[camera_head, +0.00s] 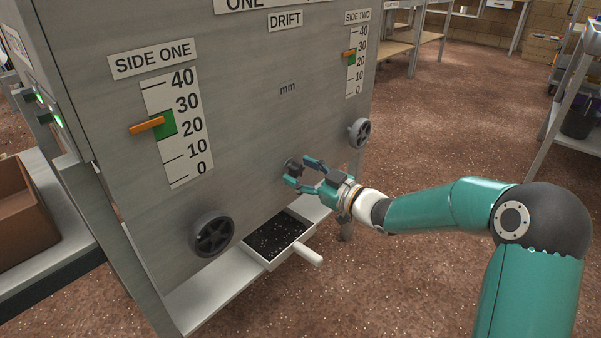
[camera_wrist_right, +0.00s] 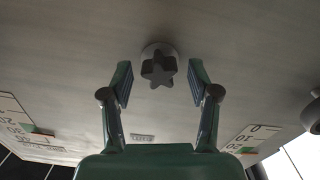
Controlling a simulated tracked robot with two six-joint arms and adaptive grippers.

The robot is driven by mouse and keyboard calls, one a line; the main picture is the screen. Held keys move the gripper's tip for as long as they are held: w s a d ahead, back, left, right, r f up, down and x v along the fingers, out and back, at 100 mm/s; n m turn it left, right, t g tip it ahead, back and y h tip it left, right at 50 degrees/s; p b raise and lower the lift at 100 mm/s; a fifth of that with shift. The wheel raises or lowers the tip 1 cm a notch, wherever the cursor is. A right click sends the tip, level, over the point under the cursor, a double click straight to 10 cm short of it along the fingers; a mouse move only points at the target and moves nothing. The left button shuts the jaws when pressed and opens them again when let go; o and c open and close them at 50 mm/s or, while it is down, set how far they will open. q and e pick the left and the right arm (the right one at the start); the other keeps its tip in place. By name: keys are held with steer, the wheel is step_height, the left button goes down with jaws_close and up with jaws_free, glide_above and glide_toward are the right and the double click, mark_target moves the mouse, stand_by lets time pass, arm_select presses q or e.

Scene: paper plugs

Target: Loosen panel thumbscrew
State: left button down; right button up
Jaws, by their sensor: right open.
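The thumbscrew (camera_head: 293,167) is a dark star-shaped knob on the grey metal panel (camera_head: 255,130), low between the two scales. In the right wrist view the thumbscrew (camera_wrist_right: 158,70) sits on a round base, between and just beyond the fingertips. My right gripper (camera_head: 300,171) is open at the panel, with its fingers on either side of the knob. In the wrist view the right gripper (camera_wrist_right: 160,85) shows a gap between each finger and the knob. My left gripper is in neither view.
A dark handwheel (camera_head: 212,235) is at lower left and a smaller handwheel (camera_head: 360,132) at right on the panel. A white tray (camera_head: 318,257) of dark bits stands below the knob. A brown bin (camera_head: 22,215) is at far left. Open floor lies to the right.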

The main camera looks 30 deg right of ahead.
mark_target(300, 172)
steer(key=shift+v, duration=2)
steer(key=shift+v, duration=2)
steer(key=shift+s, duration=0.1)
